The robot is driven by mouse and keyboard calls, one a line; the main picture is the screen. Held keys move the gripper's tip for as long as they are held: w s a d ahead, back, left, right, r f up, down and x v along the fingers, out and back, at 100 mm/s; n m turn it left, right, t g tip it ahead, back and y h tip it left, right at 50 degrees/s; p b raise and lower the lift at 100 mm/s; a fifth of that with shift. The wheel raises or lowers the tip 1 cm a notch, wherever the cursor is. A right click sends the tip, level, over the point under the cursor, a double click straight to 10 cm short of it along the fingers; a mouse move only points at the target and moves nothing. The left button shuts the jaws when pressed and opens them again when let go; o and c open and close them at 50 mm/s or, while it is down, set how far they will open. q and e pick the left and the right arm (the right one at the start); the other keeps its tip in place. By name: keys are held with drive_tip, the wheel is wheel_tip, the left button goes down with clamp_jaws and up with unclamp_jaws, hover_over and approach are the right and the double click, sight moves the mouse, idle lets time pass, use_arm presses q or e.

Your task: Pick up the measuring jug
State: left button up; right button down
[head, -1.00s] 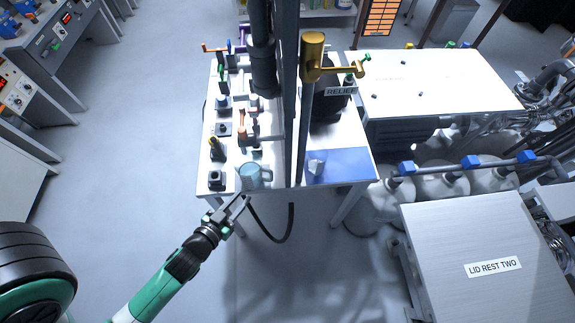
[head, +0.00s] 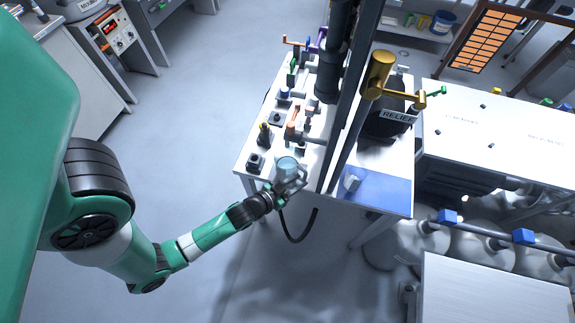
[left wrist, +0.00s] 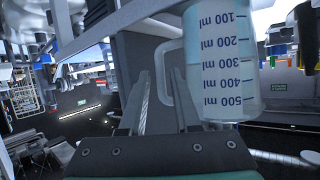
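The measuring jug (head: 287,167) is a clear, pale blue cup standing at the near edge of the white bench. In the left wrist view the jug (left wrist: 222,60) appears upside down, with dark ml marks, and its handle (left wrist: 163,62) points left. My left gripper (head: 293,186) is at the near side of the jug in the head view. In the left wrist view its two fingers (left wrist: 161,78) are apart, with the handle's outer bar showing between their tips. I cannot tell whether they touch it. My right gripper is not in view.
The white bench (head: 255,150) carries several small valves and knobs left of the jug. A dark vertical column (head: 345,110) stands close right of the jug. A blue mat (head: 385,190) lies further right. A dark hose (head: 297,230) hangs below the bench edge.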

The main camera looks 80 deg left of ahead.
sight(304, 178)
use_arm(q)
drive_tip(key=x, duration=0.4)
drive_tip(key=shift+r, duration=0.15)
clamp_jaws()
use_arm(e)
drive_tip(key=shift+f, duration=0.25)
